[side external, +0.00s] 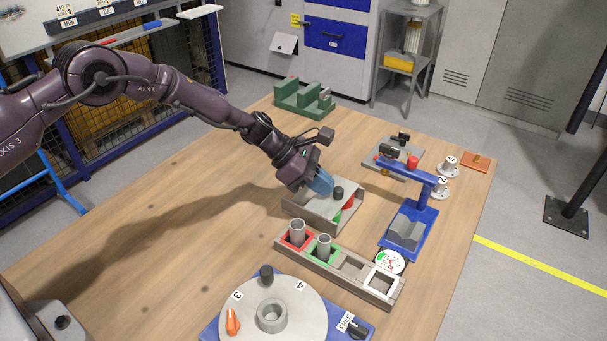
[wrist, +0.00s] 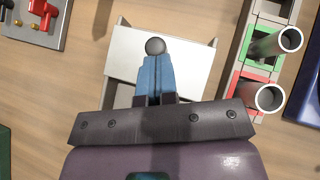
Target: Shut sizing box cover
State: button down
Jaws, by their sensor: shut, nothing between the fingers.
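The sizing box (side external: 318,212) is a grey open-sided tray on the table, with red and green patches showing at its right side. Its cover is a pale grey panel (wrist: 180,68) with a round black knob (wrist: 155,46); the knob also shows in the side view (side external: 338,192). The panel lies between the box walls; its exact tilt is hard to tell. My gripper (side external: 322,184) has blue fingers, shut and empty. In the wrist view the fingertips (wrist: 154,60) point at the knob and overlap its near edge; contact cannot be told. The fingers hide part of the panel.
A rack (side external: 336,265) with two grey tubes stands close beside the box. A blue stand (side external: 407,230), a dial gauge (side external: 390,262) and a grey toggle fixture (side external: 392,157) are to the right. A round turntable (side external: 250,310) is in front. Table left of the box is clear.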

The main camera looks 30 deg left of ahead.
jog(key=shift+d, duration=1.05)
jog(key=a, duration=0.1)
jog(key=s+a, duration=0.1)
jog(key=a, duration=0.2)
jog(key=shift+s+a, duration=0.25)
jog(key=shift+a, duration=0.05)
jog(key=v, duration=1)
jog(key=s+a+r+m+y, duration=0.3)
jog(key=s+r+m, duration=0.4)
jog(key=s, duration=0.4)
jog(key=s+a+r+m+t+y, duration=0.1)
jog(key=s+a+r+m+y, duration=0.2)
jog(key=s+r+m, duration=0.5)
jog(key=s+a+r+m+t+y, duration=0.1)
jog(key=s+a+r+m+y, duration=0.2)
jog(key=s+r+m, duration=0.4)
jog(key=shift+s+a+r, duration=0.15)
jog(key=shift+s+r, duration=0.15)
jog(key=shift+s, duration=3.25)
